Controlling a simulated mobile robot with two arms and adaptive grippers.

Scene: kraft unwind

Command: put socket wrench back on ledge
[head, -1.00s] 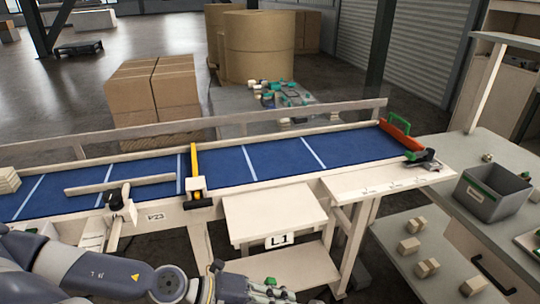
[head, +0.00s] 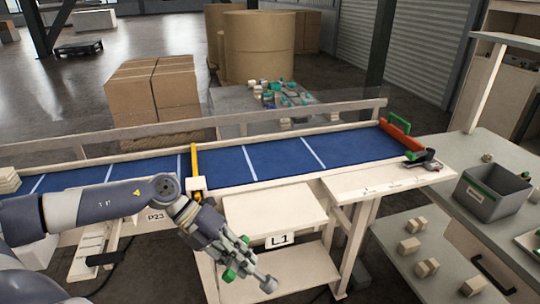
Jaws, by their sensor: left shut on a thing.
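My left gripper (head: 239,258), with green finger parts, hangs in front of the shelf labelled L1. It is shut on a grey, rod-like tool with a rounded end, which looks like the socket wrench (head: 266,283). The tool points down and right, and its other end is hidden by the fingers. A cream ledge (head: 365,184) with small marks runs along the conveyor's near right side, up and right of the gripper. My right gripper is not in view.
A blue conveyor (head: 270,158) with a yellow-topped post (head: 194,160) lies behind the gripper. The cream L1 shelf (head: 272,210) is close by. A dark device (head: 422,160) sits at the ledge's right end. A grey bin (head: 492,194) stands on the right bench.

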